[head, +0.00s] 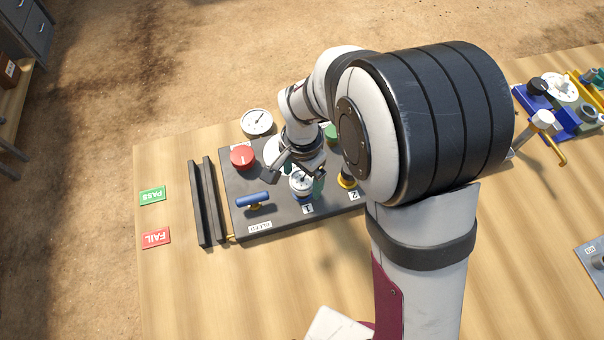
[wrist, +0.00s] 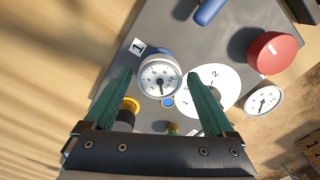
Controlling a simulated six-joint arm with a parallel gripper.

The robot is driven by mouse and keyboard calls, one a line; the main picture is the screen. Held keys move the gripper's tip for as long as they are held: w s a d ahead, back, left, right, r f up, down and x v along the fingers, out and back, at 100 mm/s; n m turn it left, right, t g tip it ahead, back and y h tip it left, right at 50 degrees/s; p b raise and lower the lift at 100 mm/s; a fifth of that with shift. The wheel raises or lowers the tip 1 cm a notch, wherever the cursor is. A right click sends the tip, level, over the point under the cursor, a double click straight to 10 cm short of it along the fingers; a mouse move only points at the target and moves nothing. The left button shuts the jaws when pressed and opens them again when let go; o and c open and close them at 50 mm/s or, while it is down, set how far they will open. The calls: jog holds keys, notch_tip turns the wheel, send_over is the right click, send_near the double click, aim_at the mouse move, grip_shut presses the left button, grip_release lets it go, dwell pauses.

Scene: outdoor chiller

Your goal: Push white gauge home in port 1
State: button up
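The white gauge (head: 300,183) sits upright at port 1 on the dark panel, beside the "1" label (head: 307,210). In the wrist view the gauge (wrist: 160,78) faces the camera, with a blue body below its white dial. My gripper (wrist: 160,76) is open, with its green fingers to either side of the gauge in the picture and a visible gap on each side. In the head view my gripper (head: 302,177) is right at the gauge and partly hidden by my wrist. How deep the gauge sits in the port is hidden.
The panel (head: 280,226) also carries a red knob (head: 243,157), a blue handle (head: 253,201), a white numbered disc (wrist: 212,90) and yellow-ringed port 2 (head: 347,182). Dark rails (head: 202,205) and PASS (head: 152,195) and FAIL (head: 156,238) cards lie left.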

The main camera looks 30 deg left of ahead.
aim_at(302, 180)
jog(key=shift+o, duration=0.5)
jog(key=shift+r, duration=3.5)
